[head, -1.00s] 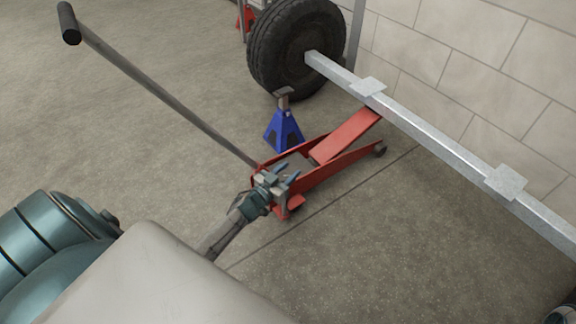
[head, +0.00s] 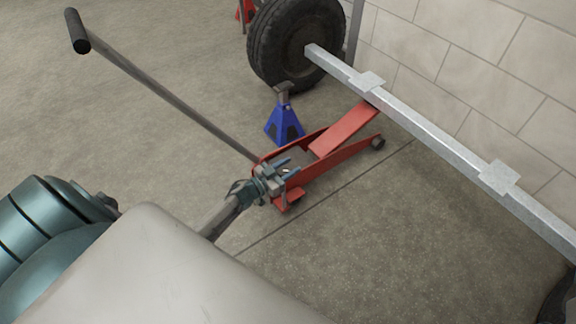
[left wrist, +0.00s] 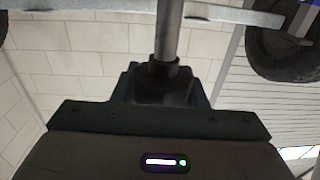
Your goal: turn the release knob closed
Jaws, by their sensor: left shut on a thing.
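The red floor jack (head: 335,158) stands on the floor with its lift arm raised toward the grey trailer beam (head: 430,130). Its long grey handle (head: 165,98) leans up to the left and ends in a black grip. My left gripper (head: 285,170) is at the handle's base, at the near left end of the jack. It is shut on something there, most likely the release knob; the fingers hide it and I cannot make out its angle. In the left wrist view a grey rod (left wrist: 169,30) rises from a dark collar; no knob is distinguishable. My right gripper is not in view.
A blue jack stand (head: 284,125) stands just behind the jack. A black tyre (head: 275,50) is at the beam's far end, and a red stand (head: 245,12) is beyond it. A block wall (head: 480,60) runs behind the beam.

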